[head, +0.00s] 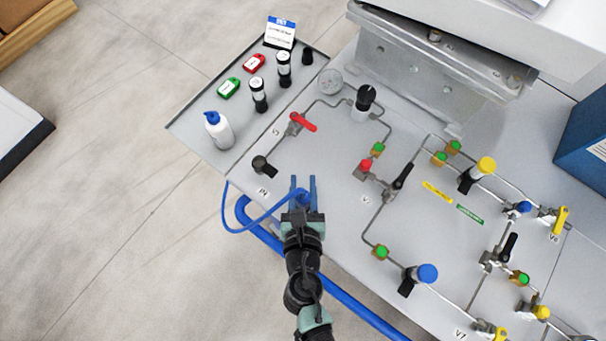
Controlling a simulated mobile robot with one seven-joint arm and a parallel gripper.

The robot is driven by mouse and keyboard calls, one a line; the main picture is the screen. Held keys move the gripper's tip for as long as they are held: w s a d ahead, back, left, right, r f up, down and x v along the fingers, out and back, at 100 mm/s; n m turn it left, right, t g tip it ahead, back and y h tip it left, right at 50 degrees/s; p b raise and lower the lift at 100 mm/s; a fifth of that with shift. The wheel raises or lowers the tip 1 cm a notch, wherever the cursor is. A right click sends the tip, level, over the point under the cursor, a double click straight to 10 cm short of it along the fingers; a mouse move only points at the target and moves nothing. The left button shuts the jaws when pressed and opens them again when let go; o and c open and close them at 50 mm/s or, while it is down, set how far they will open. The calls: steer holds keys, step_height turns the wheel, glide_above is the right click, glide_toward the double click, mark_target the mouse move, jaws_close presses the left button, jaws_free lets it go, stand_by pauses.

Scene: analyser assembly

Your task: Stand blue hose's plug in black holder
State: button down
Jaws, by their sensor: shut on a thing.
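My gripper (303,182) is at the front edge of the grey panel, its two blue fingers pointing up the picture. It is shut on the blue hose's plug (304,197), a small blue piece low between the fingers and mostly hidden. The thin blue hose (235,232) loops left from the gripper, past the panel's edge, and back up. A small black cup-like piece (307,56), which looks like the black holder, stands at the tray's back right corner, well above and apart from my gripper. Whether it is hollow cannot be made out.
The grey tray (187,128) holds a white bottle with blue cap (218,130), two dark vials, green and red tags and a small sign. A black-ended fitting (262,164), a red-handled valve (303,122), a gauge (330,81) and pipes rise from the panel.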

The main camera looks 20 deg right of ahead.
stand_by(0.4)
steer(key=c, duration=0.5)
jaws_free()
steer(key=b+v, duration=0.2)
steer(key=v, duration=1)
steer(key=w+a+r+m+t, duration=0.1)
steer(key=w+r+m+t, duration=0.2)
steer(key=w+r+m, duration=0.9)
steer(key=w+r+m+t, duration=0.3)
steer(key=w+r+m, duration=0.5)
steer(key=r, duration=0.8)
steer(key=s+a+r+m+t+y, duration=0.1)
steer(key=s+r+m+t, duration=0.1)
steer(key=r, duration=0.9)
steer(key=s+a+r+m+t+y, duration=0.1)
steer(key=r+m, duration=0.5)
steer(key=r, duration=0.6)
steer(key=s+a+r+m+t+y, duration=0.1)
steer(key=s+r+m+t+y, duration=0.1)
steer(key=r, duration=0.9)
steer(key=s+m+t, duration=0.1)
steer(key=m+t, duration=0.1)
steer(key=t, duration=0.1)
steer(key=shift+s+r+m+t, duration=0.15)
steer(key=shift+s+m+t, duration=0.15)
